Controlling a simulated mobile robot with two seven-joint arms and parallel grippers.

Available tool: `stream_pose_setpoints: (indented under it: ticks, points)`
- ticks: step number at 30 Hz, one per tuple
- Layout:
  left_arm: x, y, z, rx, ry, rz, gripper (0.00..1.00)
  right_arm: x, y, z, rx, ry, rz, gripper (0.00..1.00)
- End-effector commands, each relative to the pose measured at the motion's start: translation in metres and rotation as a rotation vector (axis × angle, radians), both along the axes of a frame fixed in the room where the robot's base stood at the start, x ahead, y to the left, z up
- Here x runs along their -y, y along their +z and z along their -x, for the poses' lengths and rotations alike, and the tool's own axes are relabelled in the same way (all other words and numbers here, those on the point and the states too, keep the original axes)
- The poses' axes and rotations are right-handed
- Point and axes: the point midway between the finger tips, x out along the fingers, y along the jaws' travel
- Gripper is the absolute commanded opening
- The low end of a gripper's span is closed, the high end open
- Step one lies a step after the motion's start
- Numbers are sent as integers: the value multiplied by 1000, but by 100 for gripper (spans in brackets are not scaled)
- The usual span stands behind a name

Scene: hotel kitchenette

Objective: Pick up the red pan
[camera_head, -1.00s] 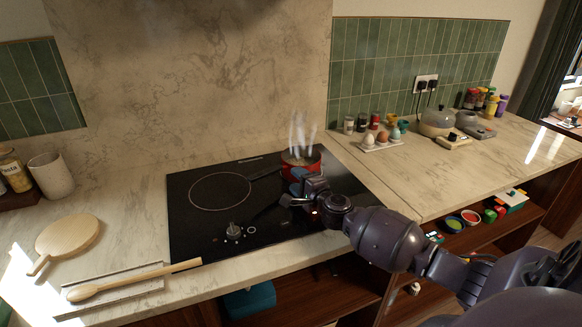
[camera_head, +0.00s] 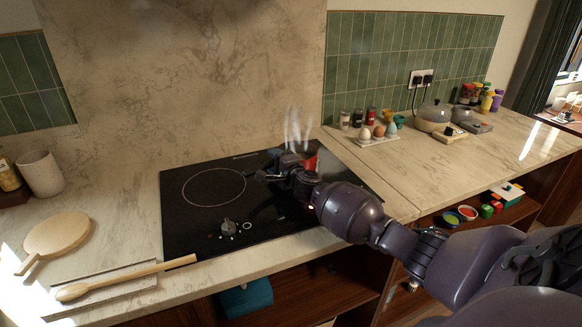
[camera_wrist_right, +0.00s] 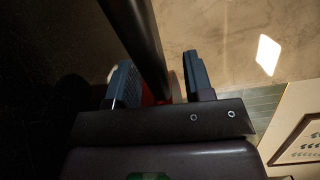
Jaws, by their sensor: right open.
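The red pan (camera_head: 311,160) sits on the back right of the black cooktop (camera_head: 200,225), with steam rising above it. My right gripper and arm hide most of it, so only a bit of its red side shows. My right gripper (camera_head: 278,166) is at the pan's handle side. In the right wrist view, the dark handle (camera_wrist_right: 143,40) runs between the two fingers of the open right gripper (camera_wrist_right: 160,82). A sliver of red shows behind the fingers. My left gripper is not in view.
A wooden spoon (camera_head: 130,277) lies at the front left, beside a round wooden board (camera_head: 57,235). An egg holder (camera_head: 377,138) and spice jars stand right of the cooktop. The cooktop's left part is clear.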

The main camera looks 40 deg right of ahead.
Motion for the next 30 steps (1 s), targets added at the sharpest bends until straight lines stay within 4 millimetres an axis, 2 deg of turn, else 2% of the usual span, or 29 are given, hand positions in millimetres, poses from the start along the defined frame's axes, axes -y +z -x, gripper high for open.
stream_pose_setpoints:
  ticks: [7, 16, 30]
  points:
    - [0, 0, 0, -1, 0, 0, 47, 0, 1, -1, 1, 0, 0, 47]
    - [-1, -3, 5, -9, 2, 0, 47, 0, 1, -1, 1, 0, 1, 1]
    - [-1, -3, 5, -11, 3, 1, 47, 0, 5, -2, 7, 1, 5, 0]
